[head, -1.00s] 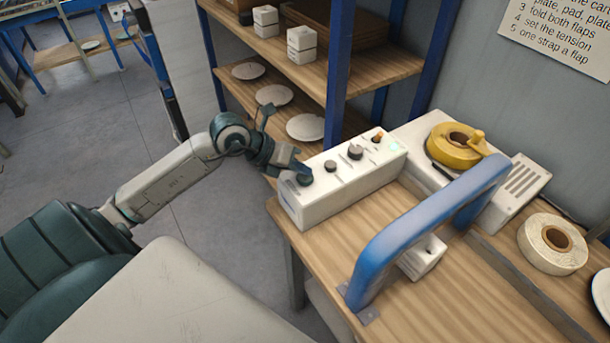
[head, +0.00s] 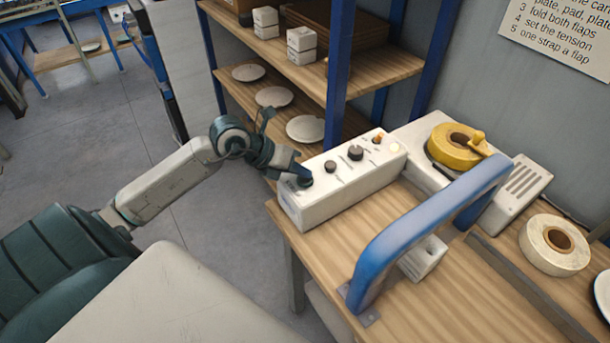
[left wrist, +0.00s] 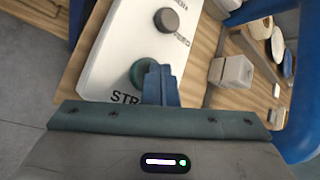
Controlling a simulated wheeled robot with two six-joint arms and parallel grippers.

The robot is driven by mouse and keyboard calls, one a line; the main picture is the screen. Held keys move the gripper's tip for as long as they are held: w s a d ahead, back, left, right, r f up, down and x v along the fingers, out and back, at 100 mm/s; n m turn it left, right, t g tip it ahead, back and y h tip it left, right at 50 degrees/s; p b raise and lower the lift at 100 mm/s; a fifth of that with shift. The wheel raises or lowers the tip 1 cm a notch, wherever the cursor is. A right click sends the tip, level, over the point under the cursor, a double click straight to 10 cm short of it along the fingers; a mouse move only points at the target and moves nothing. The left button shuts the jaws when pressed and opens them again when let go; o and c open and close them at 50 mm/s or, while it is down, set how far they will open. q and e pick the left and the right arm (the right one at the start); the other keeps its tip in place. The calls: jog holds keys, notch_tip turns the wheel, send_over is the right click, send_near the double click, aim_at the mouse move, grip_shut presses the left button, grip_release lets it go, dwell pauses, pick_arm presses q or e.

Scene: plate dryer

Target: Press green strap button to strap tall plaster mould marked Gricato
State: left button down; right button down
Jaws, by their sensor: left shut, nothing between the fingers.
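The green strap button (left wrist: 151,72) sits at the near left end of the white control box (head: 345,186), beside the letters "STR". My left gripper (head: 304,179) is shut and empty, its fingertips down at the button. In the left wrist view the blue fingers (left wrist: 160,84) overlap the button's right side, and I cannot tell how far it is pressed in. A white plaster mould (head: 424,256) stands under the blue strapping arch (head: 420,232). Any marking on it is too small to read. My right gripper is not in view.
Darker knobs (head: 330,166) and an orange lamp (head: 378,138) sit further along the box. A yellow tape reel (head: 455,150) and a white roll (head: 553,245) are to the right. A shelf (head: 290,80) with plates and moulds stands behind. The front bench top is clear.

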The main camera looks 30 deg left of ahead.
aim_at(300, 180)
pick_arm(q)
jog(key=shift+r+p, duration=0.5)
jog(key=shift+r, duration=0.45)
notch_tip(300, 180, up, 5)
jog(key=p, duration=0.3)
dwell(0.6)
